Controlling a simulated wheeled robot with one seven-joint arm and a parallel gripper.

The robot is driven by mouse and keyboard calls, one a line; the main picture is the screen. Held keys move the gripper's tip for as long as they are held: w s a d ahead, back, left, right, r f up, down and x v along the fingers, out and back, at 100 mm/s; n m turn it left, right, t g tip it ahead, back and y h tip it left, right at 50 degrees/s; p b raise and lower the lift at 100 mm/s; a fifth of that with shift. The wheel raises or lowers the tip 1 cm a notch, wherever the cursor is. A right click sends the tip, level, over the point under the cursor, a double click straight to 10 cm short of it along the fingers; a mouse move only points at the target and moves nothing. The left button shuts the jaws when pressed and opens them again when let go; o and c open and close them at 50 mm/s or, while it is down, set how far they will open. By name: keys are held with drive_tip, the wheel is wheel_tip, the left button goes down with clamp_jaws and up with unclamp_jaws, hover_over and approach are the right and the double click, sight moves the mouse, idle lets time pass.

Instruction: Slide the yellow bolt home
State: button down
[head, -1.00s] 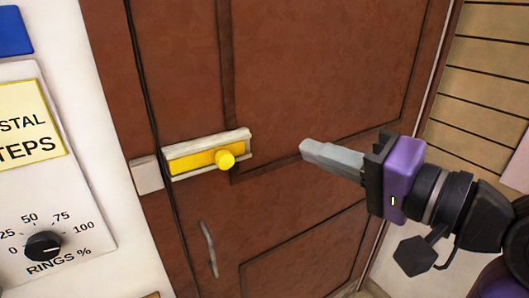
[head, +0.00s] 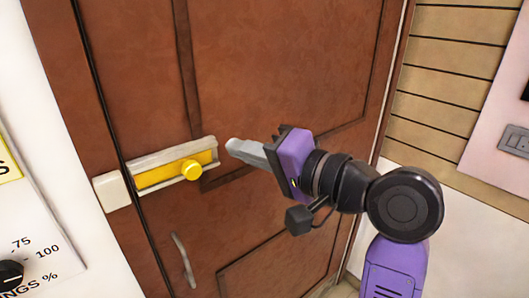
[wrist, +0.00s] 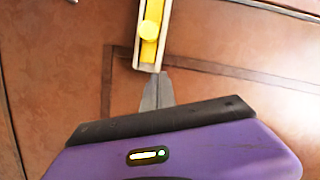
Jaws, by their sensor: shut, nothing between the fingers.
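The yellow bolt (head: 160,177) lies in a pale housing (head: 172,155) on the brown door, with a round yellow knob (head: 192,169) near its right end. A pale keeper block (head: 111,191) sits at the left, on the frame side of the door's edge. Whether the bolt's left tip enters it is too small to tell. My gripper (head: 231,147) is shut and empty, just right of the housing's right end and the knob. In the wrist view, the bolt (wrist: 153,12) and knob (wrist: 149,31) are straight ahead of my fingertips (wrist: 161,76); contact with the housing cannot be told.
A grey door handle (head: 184,261) is below the bolt. A panel with a black dial (head: 9,275) is on the white wall at left. A slatted wall (head: 455,75) and a switch plate (head: 515,141) are at right. The door face around the bolt is clear.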

sight(164, 166)
drive_tip(key=shift+s+a+f+p, duration=0.15)
drive_tip(key=shift+a+f, duration=0.15)
drive_tip(key=shift+a, duration=0.45)
drive_tip(key=shift+s+a+f+p, duration=0.1)
drive_tip(key=shift+a+f, duration=0.2)
drive_tip(key=shift+a, duration=0.45)
drive_tip(key=shift+s+a+f+p, duration=0.15)
drive_tip(key=shift+a+f, duration=0.15)
drive_tip(key=shift+a, duration=0.45)
drive_tip(key=s+a, duration=0.1)
drive_tip(key=s+a+p, duration=0.1)
drive_tip(key=a, duration=0.1)
drive_tip(key=s+a+p, duration=0.1)
drive_tip(key=shift+a+r, duration=0.1)
drive_tip(key=shift+a, duration=0.1)
drive_tip(key=shift+s+a, duration=0.15)
drive_tip(key=shift+a, duration=0.1)
